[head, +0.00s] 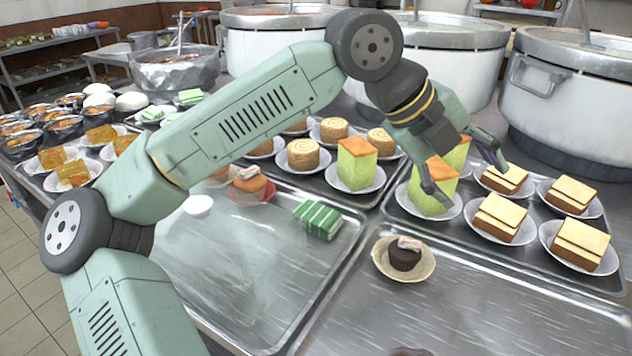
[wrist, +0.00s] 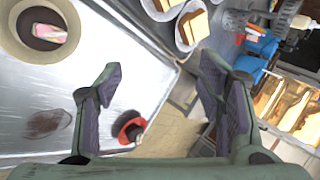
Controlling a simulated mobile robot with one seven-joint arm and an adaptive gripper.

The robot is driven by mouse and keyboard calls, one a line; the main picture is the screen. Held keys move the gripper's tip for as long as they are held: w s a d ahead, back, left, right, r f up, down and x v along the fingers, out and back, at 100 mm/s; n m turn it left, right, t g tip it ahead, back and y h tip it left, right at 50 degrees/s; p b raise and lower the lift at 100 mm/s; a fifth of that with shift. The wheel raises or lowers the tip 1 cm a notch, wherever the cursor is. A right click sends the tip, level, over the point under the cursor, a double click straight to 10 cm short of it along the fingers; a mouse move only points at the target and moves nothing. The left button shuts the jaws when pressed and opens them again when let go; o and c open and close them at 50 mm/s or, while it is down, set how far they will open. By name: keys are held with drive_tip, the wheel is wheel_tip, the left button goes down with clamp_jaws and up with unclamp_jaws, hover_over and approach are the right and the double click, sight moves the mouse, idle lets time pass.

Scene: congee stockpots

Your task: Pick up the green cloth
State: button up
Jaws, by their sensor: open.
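A green and white striped thing (head: 318,218) lies on the left metal tray in the head view. It looks like folded cloth, though I cannot be sure of its material. My gripper (head: 468,180) is open and empty, to the right of the striped thing and apart from it, over the green cakes with orange tops. In the wrist view my gripper (wrist: 160,72) shows its two fingers spread wide with nothing between their tips. The striped thing is not seen in the wrist view.
A dark cupcake (head: 405,254) sits on a plate on the right tray (head: 470,315). Layered cakes (head: 505,217) stand on plates at the right. Large stockpots (head: 440,75) line the back. The left tray (head: 230,290) is largely bare around the striped thing.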

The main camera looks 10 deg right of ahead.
drive_tip(key=w+a+f+n+t+y, duration=0.2)
drive_tip(key=w+a+f+n+y, duration=0.1)
drive_tip(key=w+f+y, duration=0.15)
drive_tip(key=n+t+y+p, duration=0.1)
drive_tip(key=n+t+y, duration=0.2)
drive_tip(key=n+y, duration=0.35)
approach(319, 213)
drive_tip(key=w+f, duration=0.1)
drive_tip(key=w+a+f+p, duration=0.1)
drive_tip(key=shift+a+f+y, duration=0.15)
drive_tip(key=shift+f+y, duration=0.15)
drive_tip(key=shift+f, duration=0.1)
drive_tip(key=p+x, duration=0.1)
drive_tip(key=x, duration=0.3)
drive_tip(key=p+x, duration=0.1)
drive_tip(key=shift+s+d+f+p, duration=0.2)
drive_tip(key=shift+s+f+p, duration=0.1)
drive_tip(key=shift+f, duration=0.4)
drive_tip(key=shift+f+b, duration=0.2)
drive_tip(key=shift+b, duration=0.65)
drive_tip(key=shift+c, duration=0.2)
drive_tip(key=c, duration=0.9)
